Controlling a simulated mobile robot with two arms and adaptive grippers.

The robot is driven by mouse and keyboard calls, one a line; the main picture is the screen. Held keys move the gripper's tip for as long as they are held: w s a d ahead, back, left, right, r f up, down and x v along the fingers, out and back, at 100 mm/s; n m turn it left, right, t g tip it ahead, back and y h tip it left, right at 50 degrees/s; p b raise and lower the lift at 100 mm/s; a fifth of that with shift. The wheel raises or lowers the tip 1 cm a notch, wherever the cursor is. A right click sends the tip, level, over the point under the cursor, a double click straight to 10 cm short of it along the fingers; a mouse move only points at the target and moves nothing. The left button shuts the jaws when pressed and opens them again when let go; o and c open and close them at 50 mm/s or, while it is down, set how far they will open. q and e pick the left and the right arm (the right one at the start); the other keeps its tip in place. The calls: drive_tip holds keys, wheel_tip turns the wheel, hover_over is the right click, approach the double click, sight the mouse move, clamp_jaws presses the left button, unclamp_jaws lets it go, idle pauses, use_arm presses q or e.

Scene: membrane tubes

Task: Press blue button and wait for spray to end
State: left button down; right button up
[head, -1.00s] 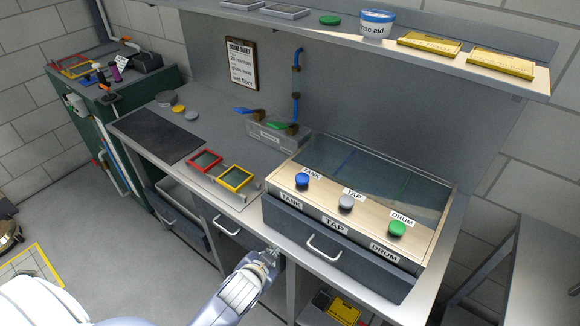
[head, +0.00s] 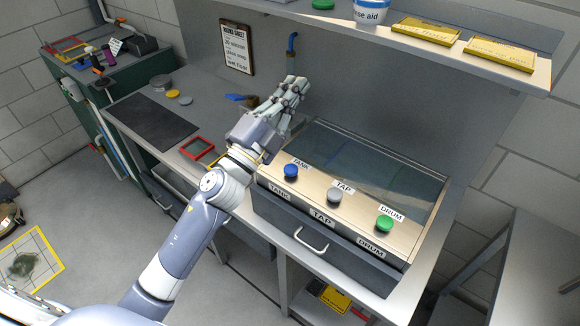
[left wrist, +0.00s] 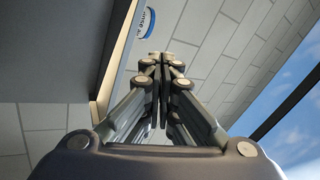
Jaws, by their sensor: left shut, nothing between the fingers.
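The blue button (head: 291,170) sits at the left end of the wooden panel (head: 312,185), behind the TANK label. A grey button (head: 334,195) by TAP and a green button (head: 384,223) by DRUM stand to its right. My left gripper (head: 298,84) is raised above and behind the blue button, its fingers pointing up and away, apart from the button. It is shut and empty; its closed fingers also show in the left wrist view (left wrist: 160,62). No spray can be made out under the glass cover (head: 375,168). My right gripper is not in view.
A shelf (head: 545,75) with a rinse aid tub (head: 371,12) and yellow boxes (head: 427,32) runs above the bench. A red frame (head: 197,148) and a dark mat (head: 150,122) lie to the left. My arm hides part of the bench behind it.

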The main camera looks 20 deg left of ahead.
use_arm(q)
drive_tip(key=d+r+m+g+h, duration=0.2)
drive_tip(key=d+m+g+h, duration=0.45)
drive_tip(key=m+h, duration=0.35)
drive_tip(key=m+g+y, duration=0.9)
drive_tip(key=m+g, duration=0.3)
hover_over(290, 166)
wheel_tip(290, 166, down, 12)
drive_tip(key=r, duration=0.1)
drive_tip(key=shift+a+f, duration=0.1)
drive_tip(key=shift+f, duration=0.15)
drive_tip(key=shift+f, duration=0.1)
wheel_tip(290, 166, down, 9)
drive_tip(key=b, duration=0.5)
drive_tip(key=shift+b, duration=0.4)
